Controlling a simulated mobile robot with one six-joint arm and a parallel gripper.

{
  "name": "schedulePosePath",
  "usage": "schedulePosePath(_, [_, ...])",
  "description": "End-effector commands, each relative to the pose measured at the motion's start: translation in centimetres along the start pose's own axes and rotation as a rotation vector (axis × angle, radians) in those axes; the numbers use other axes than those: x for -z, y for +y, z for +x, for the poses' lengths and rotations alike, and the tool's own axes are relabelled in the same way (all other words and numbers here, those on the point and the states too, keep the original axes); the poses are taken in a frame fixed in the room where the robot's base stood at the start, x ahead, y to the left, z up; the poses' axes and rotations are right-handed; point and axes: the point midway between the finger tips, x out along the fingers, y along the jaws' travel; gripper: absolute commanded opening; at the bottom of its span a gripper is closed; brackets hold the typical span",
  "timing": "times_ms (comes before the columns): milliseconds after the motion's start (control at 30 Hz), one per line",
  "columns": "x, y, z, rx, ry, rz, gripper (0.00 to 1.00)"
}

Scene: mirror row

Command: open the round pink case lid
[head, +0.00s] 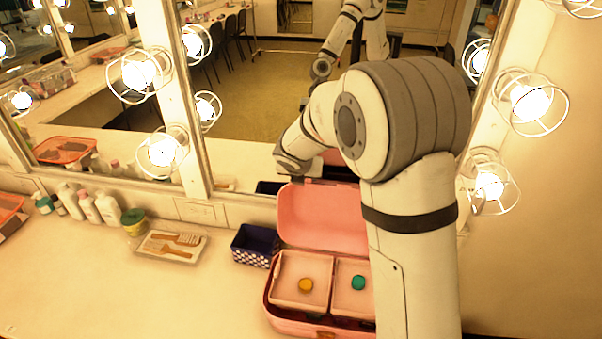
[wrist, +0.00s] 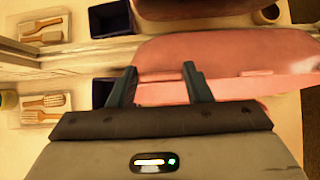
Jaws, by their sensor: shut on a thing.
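The pink case (head: 292,324) stands on the counter below the mirror, its corners rounded. Its pink lid (head: 315,216) is raised and stands up at the back of the case, towards the mirror. My gripper (wrist: 160,82) is shut on the lid, whose pink edge lies between the two fingers in the wrist view. In the head view the end of my arm is at the lid's top edge, and the fingertips cannot be made out. My arm hides the right side of the case and lid.
A dark blue basket (head: 254,246) stands close left. A tray with brushes (head: 172,259) and several bottles (head: 88,207) are further left. The front left counter is clear.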

Motion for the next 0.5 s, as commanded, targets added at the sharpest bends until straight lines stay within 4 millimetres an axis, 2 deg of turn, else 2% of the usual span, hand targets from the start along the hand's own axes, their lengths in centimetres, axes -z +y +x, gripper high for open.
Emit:
schedulePosePath(200, [-0.11, 0.37, -0.28, -0.005, -0.005, -0.005, 0.04])
schedulePosePath(233, [-0.10, 0.39, -0.29, -0.006, -0.004, -0.006, 0.47])
schedulePosePath(500, [0.11, 0.49, -0.20, -0.006, -0.001, -0.007, 0.67])
